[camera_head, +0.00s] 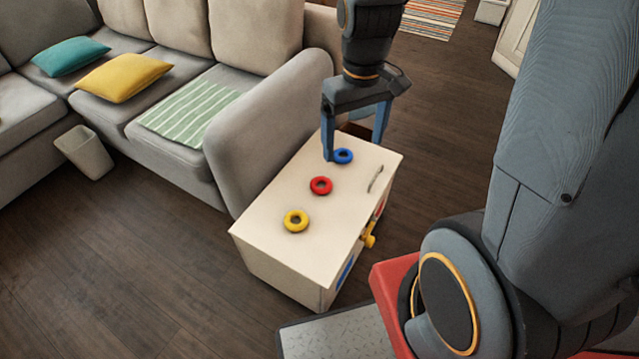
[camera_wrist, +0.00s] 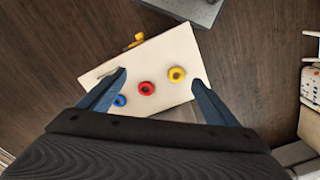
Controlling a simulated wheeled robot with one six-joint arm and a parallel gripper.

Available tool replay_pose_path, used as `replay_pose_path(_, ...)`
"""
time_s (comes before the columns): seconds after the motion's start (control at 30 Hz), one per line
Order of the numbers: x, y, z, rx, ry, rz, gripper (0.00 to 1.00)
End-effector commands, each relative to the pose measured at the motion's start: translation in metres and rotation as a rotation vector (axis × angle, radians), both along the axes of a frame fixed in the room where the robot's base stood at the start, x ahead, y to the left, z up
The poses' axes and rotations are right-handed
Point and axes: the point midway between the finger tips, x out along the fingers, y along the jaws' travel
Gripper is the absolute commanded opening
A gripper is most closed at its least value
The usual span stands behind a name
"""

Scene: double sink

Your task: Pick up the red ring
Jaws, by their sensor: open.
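The red ring (camera_head: 321,186) lies flat on the cream top of a small cabinet (camera_head: 262,236), between a blue ring (camera_head: 343,156) and a yellow ring (camera_head: 295,220). In the wrist view the red ring (camera_wrist: 146,88) lies between the two fingers, with the yellow ring (camera_wrist: 176,75) to its right and the blue ring (camera_wrist: 119,100) to its left. My gripper (camera_head: 354,150) is open and empty, pointing down above the far end of the cabinet by the blue ring. One finger partly overlaps the blue ring in the head view.
A grey sofa (camera_head: 262,130) with its armrest stands beside the cabinet on the left. A metal handle (camera_head: 375,179) sits on the cabinet top, and a yellow knob (camera_head: 369,240) sticks out of its side.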

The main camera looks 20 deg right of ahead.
Motion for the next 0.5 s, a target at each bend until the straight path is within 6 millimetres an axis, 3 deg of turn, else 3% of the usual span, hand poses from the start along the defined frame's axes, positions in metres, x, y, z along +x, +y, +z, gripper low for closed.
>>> replay_pose_path(0.03,0.023,0.002,-0.026,0.000,0.007,0.063,0.84)
replay_pose_path(0.2,0.091,0.007,-0.093,-0.001,0.007,0.292,0.84)
replay_pose_path(0.5,0.189,0.006,-0.233,-0.001,0.005,0.665,0.84)
